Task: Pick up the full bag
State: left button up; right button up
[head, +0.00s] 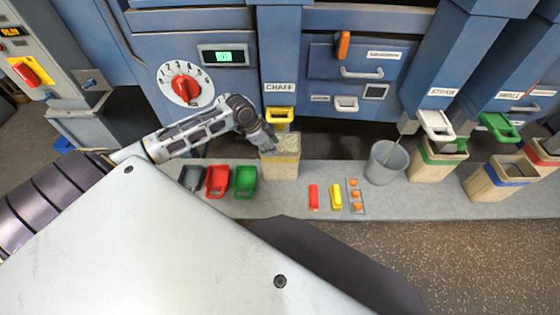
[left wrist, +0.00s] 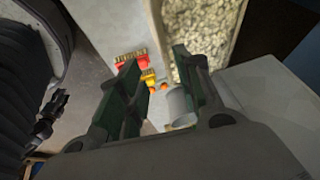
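The full bag (head: 280,167) is a tan bag with a yellow band, standing upright under the chute marked CHAFF. In the left wrist view its open top shows pale flakes (left wrist: 208,32) up near the rim. My left gripper (head: 268,139) is over the bag's top at its left and back side. In the left wrist view its two fingers (left wrist: 160,85) are wide apart, with the right finger overlapping the edge of the flakes. Whether a finger touches the bag cannot be told. My right gripper is not in view.
Black, red (head: 217,181) and green (head: 245,181) scoops sit left of the bag on the grey ledge (head: 275,207). Red and yellow pieces, an orange-dotted strip and a grey bucket (head: 386,163) are to the right. Bags with green (head: 437,166), blue and red bands stand farther right.

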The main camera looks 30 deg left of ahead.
pick_arm(q)
jog(key=b, duration=0.2)
send_over(283, 160)
jog(key=s+a, duration=0.1)
jog(key=s, duration=0.1)
notch_tip(283, 160, down, 7)
jog(key=shift+w+r, duration=0.1)
jog(key=shift+w, duration=0.05)
jog(key=shift+w+f, duration=0.1)
jog(key=shift+f, duration=0.3)
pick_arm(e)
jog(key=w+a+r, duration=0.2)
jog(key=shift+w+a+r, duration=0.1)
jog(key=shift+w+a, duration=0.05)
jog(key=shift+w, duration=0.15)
pick_arm(q)
jog(key=shift+w+d+f, duration=0.15)
jog(key=shift+w+f, duration=0.05)
jog(key=shift+f, duration=0.35)
jog(key=shift+w+d+f, duration=0.1)
jog(key=shift+f, duration=0.25)
jog(key=shift+b+x, duration=0.3)
jog(key=shift+x, duration=1.5)
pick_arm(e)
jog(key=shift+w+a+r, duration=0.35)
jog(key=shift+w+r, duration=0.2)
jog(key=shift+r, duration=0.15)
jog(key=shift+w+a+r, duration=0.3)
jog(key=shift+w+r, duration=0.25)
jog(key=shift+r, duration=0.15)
